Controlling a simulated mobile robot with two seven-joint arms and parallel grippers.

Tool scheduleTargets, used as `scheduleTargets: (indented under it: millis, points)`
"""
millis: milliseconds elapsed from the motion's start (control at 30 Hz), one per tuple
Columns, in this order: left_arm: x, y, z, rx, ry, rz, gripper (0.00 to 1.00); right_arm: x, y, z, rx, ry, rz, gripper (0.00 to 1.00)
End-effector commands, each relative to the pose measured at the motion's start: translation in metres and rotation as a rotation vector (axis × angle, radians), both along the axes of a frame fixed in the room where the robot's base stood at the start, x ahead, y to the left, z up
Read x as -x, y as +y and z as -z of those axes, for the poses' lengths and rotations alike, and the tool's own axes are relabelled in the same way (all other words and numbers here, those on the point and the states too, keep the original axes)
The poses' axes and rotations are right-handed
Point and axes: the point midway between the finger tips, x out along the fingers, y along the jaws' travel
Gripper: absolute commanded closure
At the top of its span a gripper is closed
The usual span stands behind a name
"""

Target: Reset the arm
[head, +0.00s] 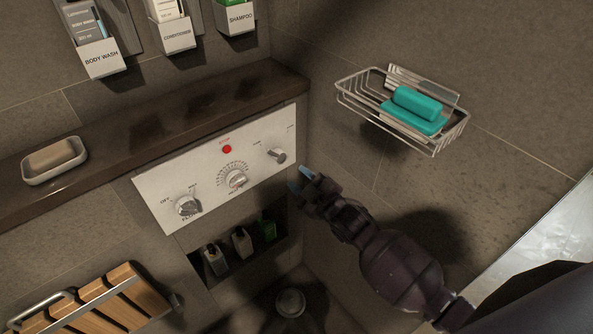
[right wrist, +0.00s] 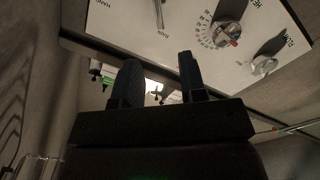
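My right gripper (head: 299,179) reaches in from the lower right and is beside the right end of the white control panel (head: 215,165). Its two fingertips are apart with nothing between them. In the right wrist view, the two dark fingers of the right gripper (right wrist: 160,80) also stand apart and empty, with the panel (right wrist: 130,20) beyond them. The panel carries a left knob (head: 187,206), a middle dial (head: 236,179), a right knob (head: 277,155) and a red button (head: 227,149). My left gripper is not in view.
A dark shelf (head: 150,122) above the panel holds a soap dish (head: 54,161). Small bottles (head: 241,240) stand in a niche below. A wooden slatted rack (head: 122,285) is lower left.

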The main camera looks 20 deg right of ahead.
Motion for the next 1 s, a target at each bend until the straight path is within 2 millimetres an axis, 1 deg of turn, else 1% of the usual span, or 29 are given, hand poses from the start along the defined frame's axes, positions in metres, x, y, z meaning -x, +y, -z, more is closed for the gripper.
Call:
scheduleTargets:
  millis: [233,333,367,467,533,667,767,867,967,1000]
  points:
    - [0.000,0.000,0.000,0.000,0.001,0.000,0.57,0.000,0.000,0.000,-0.008,0.004,0.001,0.62]
    - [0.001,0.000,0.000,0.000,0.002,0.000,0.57,-0.001,-0.001,0.004,-0.041,0.043,0.011,0.62]
    - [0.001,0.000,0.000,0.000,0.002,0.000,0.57,-0.001,-0.001,0.003,-0.058,0.059,0.016,0.62]
    - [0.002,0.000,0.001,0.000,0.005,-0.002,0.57,-0.001,-0.004,-0.008,-0.144,0.112,0.049,0.62]
    - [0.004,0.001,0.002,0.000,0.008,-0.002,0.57,0.013,-0.012,-0.001,-0.216,0.176,0.090,0.62]
    - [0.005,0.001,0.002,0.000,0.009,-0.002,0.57,0.039,-0.024,0.016,-0.299,0.264,0.154,0.62]
    - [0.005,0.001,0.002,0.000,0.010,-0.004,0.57,0.063,-0.034,0.031,-0.357,0.332,0.207,0.62]
    - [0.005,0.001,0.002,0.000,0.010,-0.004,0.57,0.095,-0.046,0.049,-0.413,0.404,0.270,0.62]
    - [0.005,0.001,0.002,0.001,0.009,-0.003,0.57,0.133,-0.060,0.069,-0.459,0.479,0.343,0.62]
    - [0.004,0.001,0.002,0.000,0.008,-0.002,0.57,0.149,-0.065,0.077,-0.473,0.505,0.371,0.62]
